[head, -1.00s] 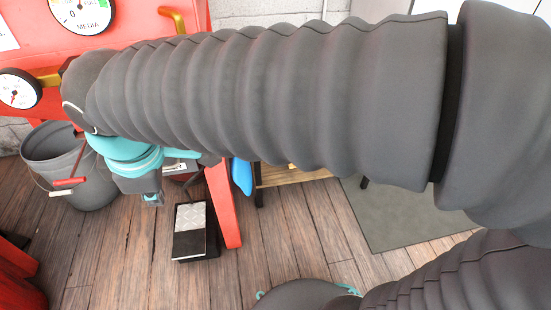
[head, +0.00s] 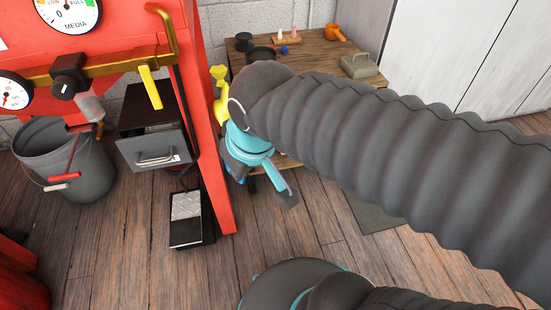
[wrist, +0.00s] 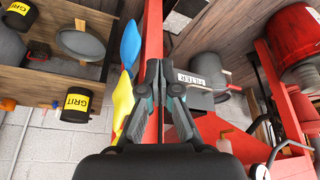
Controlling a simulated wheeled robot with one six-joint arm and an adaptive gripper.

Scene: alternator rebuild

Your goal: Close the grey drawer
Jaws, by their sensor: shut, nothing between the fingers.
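The grey drawer (head: 140,151) has a bar handle and a small white label. It sits in a black cabinet (head: 146,106) behind the red frame in the head view. Its front stands out from the cabinet, with a dark gap above it, so it looks pulled out. My gripper (head: 287,198) is right of the drawer, on the other side of the red post, apart from the handle. In the wrist view my gripper (wrist: 163,80) has its fingers together and empty.
The red post (head: 216,170) stands between my gripper and the drawer. A grey bucket (head: 62,165) is at the left, and a black box with a silver top (head: 187,205) is on the floor below the drawer. A wooden table (head: 318,56) stands behind. The front floor is mostly clear.

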